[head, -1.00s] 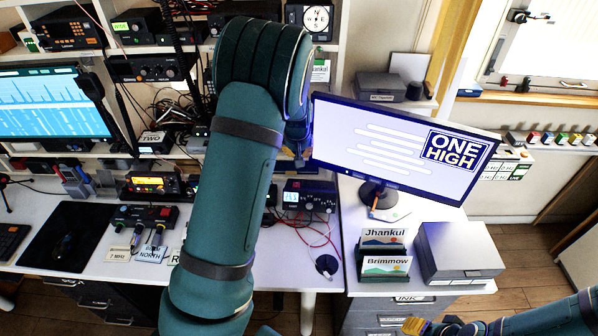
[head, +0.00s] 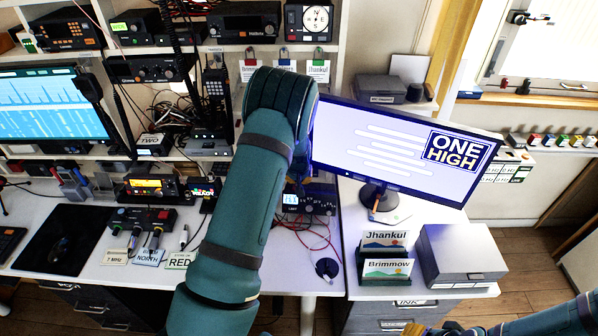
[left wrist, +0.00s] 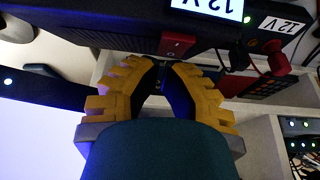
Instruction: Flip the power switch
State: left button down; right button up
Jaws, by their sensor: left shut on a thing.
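A red rocker power switch (left wrist: 177,45) sits on the edge of a black box (left wrist: 130,22) labelled 12 V in the left wrist view. My left gripper (left wrist: 162,62) has its yellow fingers drawn together just below the switch. I cannot make out what is between them, nor whether the tips touch the switch. In the head view my left arm hides most of this gripper beside a black power unit with a lit display (head: 318,200); the switch is hidden there. My right gripper (head: 425,329) is cut off by the bottom edge, so its jaws are unclear.
A monitor (head: 385,150) reading ONE HIGH stands right of my left arm. Red cables (head: 318,237) lie on the desk in front of the power unit. A card holder (head: 386,268) and grey box (head: 460,255) are to the right. A red plug (left wrist: 277,60) is near the switch.

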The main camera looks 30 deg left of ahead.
dwell(0.3)
pick_arm(q)
jog(key=shift+s+f+b, duration=0.1)
jog(key=shift+f+b, duration=0.45)
jog(key=shift+f, duration=0.05)
jog(key=shift+r, duration=0.25)
jog(key=shift+r+p, duration=0.65)
